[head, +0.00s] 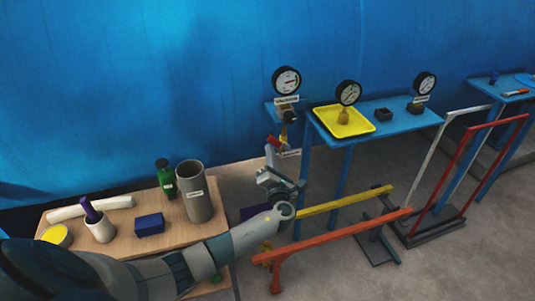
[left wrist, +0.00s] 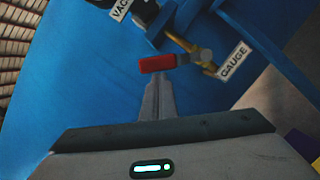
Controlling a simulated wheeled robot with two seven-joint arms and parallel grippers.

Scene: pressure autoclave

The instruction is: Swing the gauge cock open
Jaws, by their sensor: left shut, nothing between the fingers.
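The gauge cock shows in the left wrist view as a short red lever (left wrist: 157,63) on a grey and yellow fitting (left wrist: 187,46), beside a white GAUGE label (left wrist: 234,61). In the head view the red lever (head: 271,140) is small, below the VACUUM gauge (head: 286,80). My left gripper (head: 269,152) is shut and empty. In the left wrist view its fingertips (left wrist: 158,78) are just below the red lever. I cannot tell whether they touch it. My right gripper is not in view.
A blue bench (head: 395,122) with a yellow tray (head: 335,124) and more gauges stands right of the cock. Yellow (head: 345,200) and red (head: 340,236) rails stand in front. A wooden table (head: 130,215) at left holds a grey cylinder (head: 194,192), a green bottle (head: 165,178) and cups.

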